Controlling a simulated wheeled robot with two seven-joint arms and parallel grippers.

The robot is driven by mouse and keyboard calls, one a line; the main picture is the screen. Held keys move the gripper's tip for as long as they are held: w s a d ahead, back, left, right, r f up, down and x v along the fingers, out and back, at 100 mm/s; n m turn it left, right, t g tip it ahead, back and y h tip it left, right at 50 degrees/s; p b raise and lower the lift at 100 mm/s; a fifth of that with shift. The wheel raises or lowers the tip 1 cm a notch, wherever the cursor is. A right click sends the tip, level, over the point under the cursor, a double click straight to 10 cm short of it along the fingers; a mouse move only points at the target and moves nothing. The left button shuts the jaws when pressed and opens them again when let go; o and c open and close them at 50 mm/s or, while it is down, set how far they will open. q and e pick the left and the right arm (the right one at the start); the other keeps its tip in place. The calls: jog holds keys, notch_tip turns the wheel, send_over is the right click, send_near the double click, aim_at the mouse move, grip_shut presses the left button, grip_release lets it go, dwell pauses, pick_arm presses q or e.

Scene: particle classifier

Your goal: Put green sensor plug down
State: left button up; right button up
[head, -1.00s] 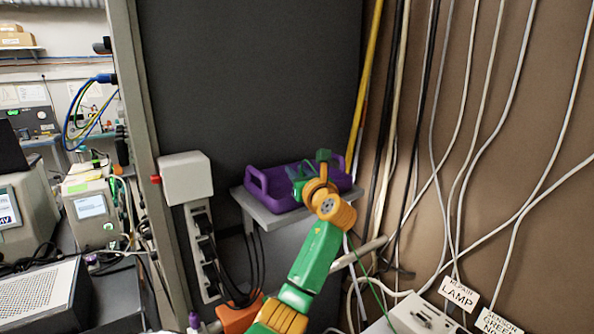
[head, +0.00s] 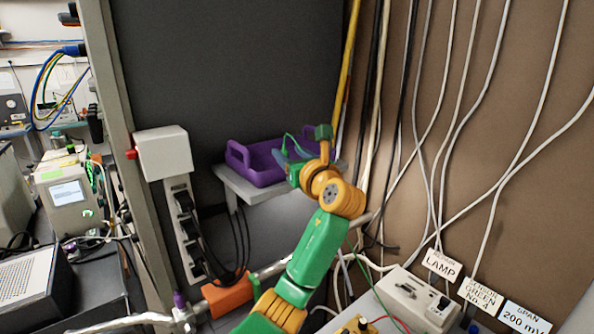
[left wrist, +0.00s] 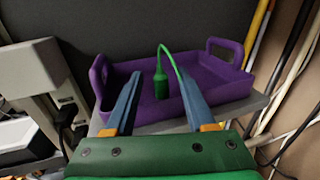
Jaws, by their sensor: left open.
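A purple tray (head: 240,155) with raised handles sits on a grey shelf; its rim also shows in the left wrist view (left wrist: 98,82). The green sensor plug (left wrist: 154,86) stands upright in the left wrist view, in or just above the tray; I cannot tell if it touches the floor. A green cable loops up from its top and to the right. My left gripper (left wrist: 158,76) is open, with its blue fingers apart on either side of the plug. In the head view the left gripper (head: 286,160) is over the tray's right part. My right gripper is not in view.
The grey shelf (head: 255,191) projects from the dark panel. A white box with a socket strip (head: 182,222) stands left of it. Cables and a yellow pole (head: 347,70) run close on the right. A lamp label (head: 441,264) and a grey box (head: 425,300) are at lower right.

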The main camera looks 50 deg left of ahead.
pick_arm(q)
jog(key=b+v, duration=0.1)
jog(key=v, duration=0.4)
jog(key=shift+d, duration=0.1)
